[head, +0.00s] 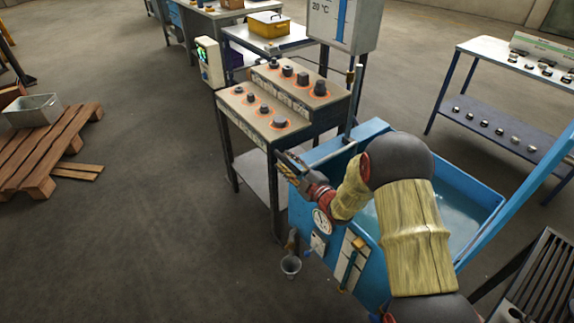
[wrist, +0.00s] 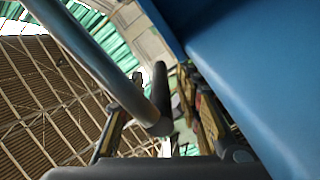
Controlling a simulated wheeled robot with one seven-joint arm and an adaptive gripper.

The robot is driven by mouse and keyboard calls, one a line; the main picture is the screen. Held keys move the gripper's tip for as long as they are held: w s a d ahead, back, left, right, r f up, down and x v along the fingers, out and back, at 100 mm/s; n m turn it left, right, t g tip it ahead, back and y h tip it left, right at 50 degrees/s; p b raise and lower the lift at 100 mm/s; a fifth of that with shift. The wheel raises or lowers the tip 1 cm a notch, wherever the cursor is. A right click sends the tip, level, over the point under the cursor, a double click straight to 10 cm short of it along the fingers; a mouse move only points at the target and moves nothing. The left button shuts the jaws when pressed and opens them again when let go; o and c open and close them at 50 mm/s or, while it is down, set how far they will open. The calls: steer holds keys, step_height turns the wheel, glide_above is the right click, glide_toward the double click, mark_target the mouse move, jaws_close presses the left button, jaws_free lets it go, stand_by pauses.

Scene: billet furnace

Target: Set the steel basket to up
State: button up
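A blue tank (head: 480,190) of water stands right of centre in the head view, partly covered by my arm. I cannot make out a steel basket in it. My gripper (head: 291,166) is at the tank's left rim, beside the control bench. In the wrist view, a dark bar (wrist: 100,55) with a rounded end reaches between my gripper's fingers (wrist: 160,125). The fingers look spread, with a gap on the right of the bar. The blue tank wall (wrist: 265,70) is close on the right.
A control bench (head: 240,105) with several round knobs stands left of the tank. A metal bin (head: 33,111) rests on a wooden pallet (head: 55,150).

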steer(key=shift+c, duration=1)
jaws_close()
